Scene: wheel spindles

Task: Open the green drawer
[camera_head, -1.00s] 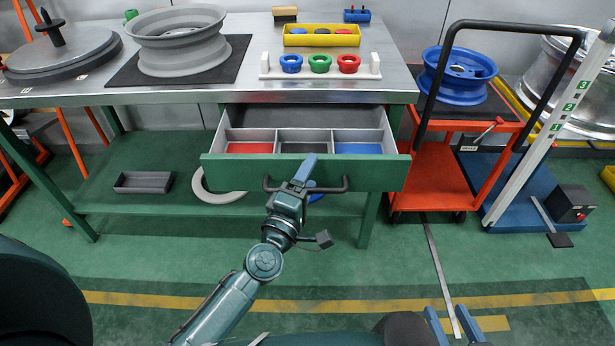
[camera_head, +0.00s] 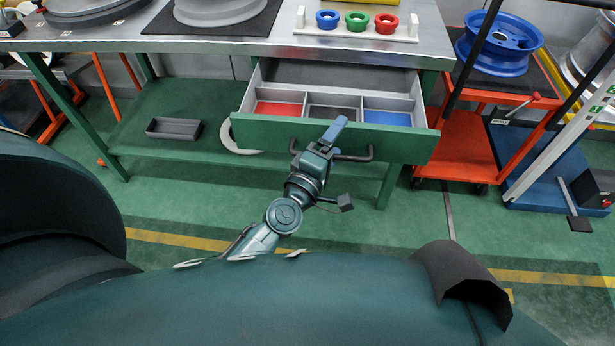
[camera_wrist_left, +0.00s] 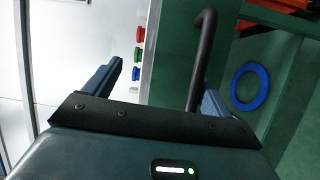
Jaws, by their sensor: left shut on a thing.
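The green drawer (camera_head: 270,133) under the workbench stands open, with its compartments in sight. Its dark bar handle (camera_head: 355,157) is on the front panel. My left gripper (camera_head: 335,130) is at the handle, shut on it, and its blue finger stands up in front of the panel. The left wrist view shows the handle (camera_wrist_left: 205,50) beside the right-hand finger, with the gripper (camera_wrist_left: 160,90) spanning the drawer's front edge (camera_wrist_left: 180,60). Part of the handle is hidden by the gripper. My right gripper is not in view.
The workbench (camera_head: 230,46) carries a rack (camera_head: 357,34) with blue, green and red rings. A grey tray (camera_head: 173,128) lies on the lower shelf. An orange trolley (camera_head: 455,145) with a blue wheel (camera_head: 498,43) stands close to the drawer's right. Green floor in front is clear.

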